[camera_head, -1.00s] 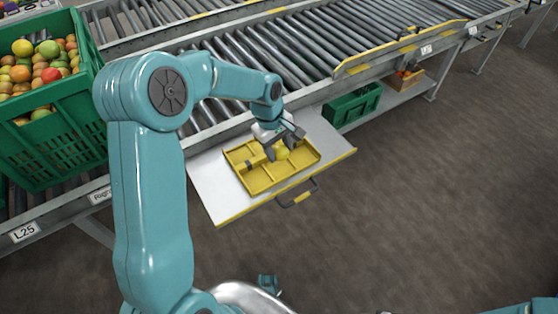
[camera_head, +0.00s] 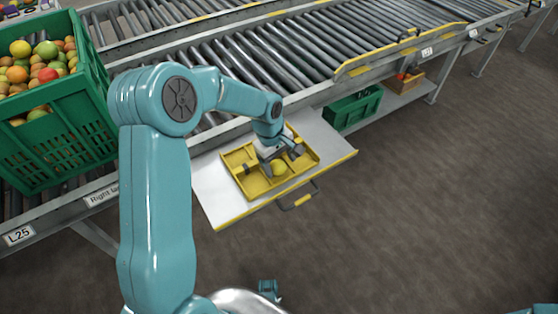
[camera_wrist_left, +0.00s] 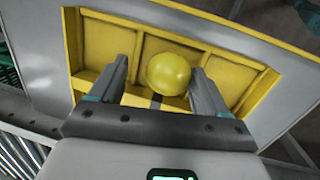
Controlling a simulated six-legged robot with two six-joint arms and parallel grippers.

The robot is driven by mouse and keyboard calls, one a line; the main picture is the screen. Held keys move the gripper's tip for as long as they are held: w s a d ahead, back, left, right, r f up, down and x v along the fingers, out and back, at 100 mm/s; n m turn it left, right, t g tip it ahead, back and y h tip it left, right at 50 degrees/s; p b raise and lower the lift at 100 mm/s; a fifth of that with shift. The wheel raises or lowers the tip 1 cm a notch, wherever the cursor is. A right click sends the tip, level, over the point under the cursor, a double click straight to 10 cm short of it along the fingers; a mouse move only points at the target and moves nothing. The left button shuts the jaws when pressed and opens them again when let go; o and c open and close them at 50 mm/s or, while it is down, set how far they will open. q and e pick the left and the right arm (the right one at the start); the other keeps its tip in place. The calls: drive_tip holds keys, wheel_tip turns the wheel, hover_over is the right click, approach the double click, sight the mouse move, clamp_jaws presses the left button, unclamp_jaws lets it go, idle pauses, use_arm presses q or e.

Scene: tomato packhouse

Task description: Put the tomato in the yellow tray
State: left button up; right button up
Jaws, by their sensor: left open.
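The tomato (camera_head: 279,168), round and yellow-green, appears inside the yellow tray (camera_head: 256,185), over its near side. My left gripper (camera_head: 283,160) is low over the tray, with its fingers on either side of the tomato. In the left wrist view the tomato (camera_wrist_left: 168,74) shows between the two open fingers (camera_wrist_left: 158,80). A gap shows at the left finger; the tomato is close to the right finger, and I cannot tell if they touch. The tray (camera_wrist_left: 105,40) has dividers, and the gripper hides part of it.
The tray lies on a pale pull-out shelf (camera_head: 220,203) with a yellow edge and a handle (camera_head: 300,200). A roller conveyor (camera_head: 300,50) runs behind. A green crate of mixed fruit (camera_head: 50,150) stands at left. A green bin (camera_head: 352,110) sits right of the shelf.

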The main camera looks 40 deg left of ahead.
sight(271, 163)
use_arm(q)
drive_tip(key=shift+r, duration=0.35)
wheel_tip(271, 163, up, 12)
drive_tip(key=s+a+p, duration=0.1)
drive_tip(key=p, duration=0.2)
drive_tip(key=shift+a+f+p, duration=0.25)
drive_tip(key=shift+a+p, duration=0.05)
drive_tip(key=shift+s, duration=0.15)
